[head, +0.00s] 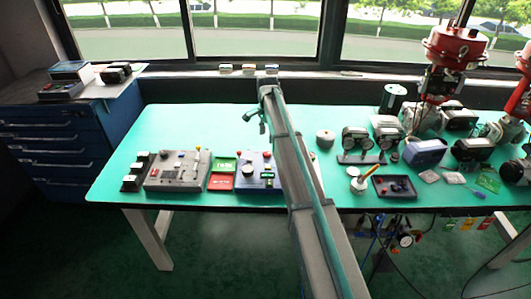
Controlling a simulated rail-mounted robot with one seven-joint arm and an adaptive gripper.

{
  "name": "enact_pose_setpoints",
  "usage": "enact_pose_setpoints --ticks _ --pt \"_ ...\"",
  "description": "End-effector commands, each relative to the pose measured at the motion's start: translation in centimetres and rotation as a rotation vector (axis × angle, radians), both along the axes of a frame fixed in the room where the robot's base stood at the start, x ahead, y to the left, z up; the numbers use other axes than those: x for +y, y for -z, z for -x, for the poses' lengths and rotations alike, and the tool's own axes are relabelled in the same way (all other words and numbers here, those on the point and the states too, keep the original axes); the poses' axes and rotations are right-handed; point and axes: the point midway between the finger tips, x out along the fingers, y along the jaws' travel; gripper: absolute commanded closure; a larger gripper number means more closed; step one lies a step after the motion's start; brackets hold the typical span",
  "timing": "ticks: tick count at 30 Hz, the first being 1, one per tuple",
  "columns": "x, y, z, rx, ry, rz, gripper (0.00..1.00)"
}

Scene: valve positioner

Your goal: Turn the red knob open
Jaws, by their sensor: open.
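No red knob can be made out for certain in the head view. A grey control panel (172,178) with small knobs and a lever lies at the front left of the green table. A blue control box (250,183), with a round dial and small coloured buttons on top, sits right of it, its right side partly hidden by my arm. My gripper (256,115) is open at the far end of my arm, raised over the table behind the blue box. It looks empty and apart from both panels.
The green table (140,128) is clear at its back left. Green and red trays (222,183) lie between the panels. Gauges, a dark tray (394,194) and a red valve actuator (455,46) crowd the right side. A blue drawer cabinet (60,150) stands at left.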

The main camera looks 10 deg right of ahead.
Motion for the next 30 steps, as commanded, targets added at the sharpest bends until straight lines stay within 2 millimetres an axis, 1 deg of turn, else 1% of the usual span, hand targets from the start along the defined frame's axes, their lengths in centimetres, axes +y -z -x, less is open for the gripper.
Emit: enact_pose_setpoints --ticks 9,15,21,29,30 --pt "0.0 5.2 0.1 0.003 -0.002 -0.001 0.38" --pt "0.0 7.9 0.1 0.003 -0.003 -0.001 0.38" --pt "0.0 9.3 0.1 0.001 -0.003 -0.002 0.38" --pt "0.0 9.5 0.1 0.001 -0.003 -0.002 0.38" --pt "0.0 9.5 0.1 0.001 -0.003 -0.002 0.40"
